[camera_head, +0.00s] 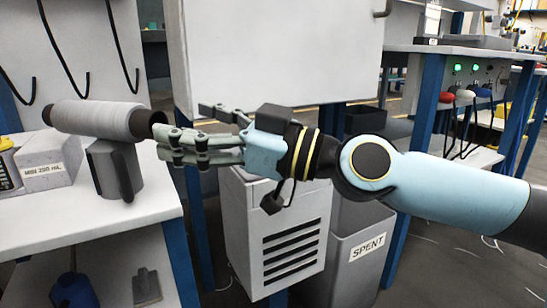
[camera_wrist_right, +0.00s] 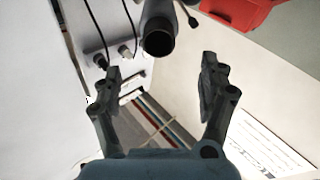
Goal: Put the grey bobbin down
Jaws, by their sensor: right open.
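The grey bobbin (camera_head: 92,119) lies on its side, close to level, above a dark grey block-like stand (camera_head: 124,168) at the left of the head view. It seems to rest on the stand, though the contact is not clear. Its dark hollow end faces my right gripper (camera_head: 160,143). In the right wrist view, this bobbin end (camera_wrist_right: 158,38) shows just beyond and between the spread fingertips of the right gripper (camera_wrist_right: 160,68). The right gripper is open, with nothing between its fingers. My left gripper is not in view.
A labelled pale box (camera_head: 45,165) and a yellow-topped bottle (camera_head: 6,150) stand beside the stand on the white worktop (camera_head: 80,222). Black hooks hang above. A vented white cabinet (camera_head: 270,225) and a grey bin marked SPENT (camera_head: 362,247) stand below my right arm.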

